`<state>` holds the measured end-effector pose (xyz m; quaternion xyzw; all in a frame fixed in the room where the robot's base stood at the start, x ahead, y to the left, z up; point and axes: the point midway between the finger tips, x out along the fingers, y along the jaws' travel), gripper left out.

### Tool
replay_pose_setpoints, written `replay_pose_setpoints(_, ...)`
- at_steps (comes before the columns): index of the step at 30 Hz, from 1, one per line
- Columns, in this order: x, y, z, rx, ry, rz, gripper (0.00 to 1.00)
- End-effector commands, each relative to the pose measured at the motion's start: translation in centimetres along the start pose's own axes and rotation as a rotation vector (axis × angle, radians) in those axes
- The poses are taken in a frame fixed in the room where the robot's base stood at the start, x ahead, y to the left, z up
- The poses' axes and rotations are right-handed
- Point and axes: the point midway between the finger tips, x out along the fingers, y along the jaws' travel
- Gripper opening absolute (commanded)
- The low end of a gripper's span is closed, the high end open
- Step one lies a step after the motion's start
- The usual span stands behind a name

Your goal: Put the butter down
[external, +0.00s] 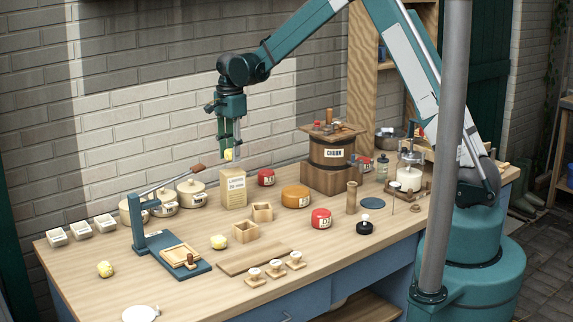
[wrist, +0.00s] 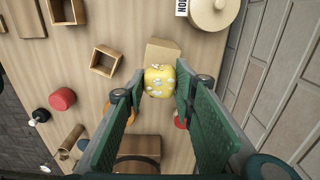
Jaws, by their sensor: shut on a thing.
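My gripper (external: 228,149) is shut on a round yellow butter lump (external: 228,155). It holds the lump in the air, just above or behind the top of the tall labelled carton; the exact gap is unclear. In the wrist view the lump (wrist: 159,81), yellow with pale patches, sits between the two green fingers. Two similar yellow lumps lie on the wooden table (external: 95,290): one at the left (external: 105,269) and one in the middle (external: 219,242).
The tan carton (external: 233,188) stands below my gripper. Lidded pots (external: 191,196) are left of it, with a lever press (external: 139,225) in front. The front left table is mostly clear.

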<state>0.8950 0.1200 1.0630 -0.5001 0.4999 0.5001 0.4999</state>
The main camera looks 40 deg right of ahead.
Motion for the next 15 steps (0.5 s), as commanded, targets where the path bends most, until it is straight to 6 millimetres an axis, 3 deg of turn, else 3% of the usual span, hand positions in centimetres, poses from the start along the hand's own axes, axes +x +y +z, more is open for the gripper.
replay_pose_setpoints(10, 3.1, 0.0, 0.0, 0.000, 0.000, 0.000, 0.15)
replay_pose_setpoints(15, 3.7, 0.0, 0.0, 0.000, 0.000, 0.000, 0.15)
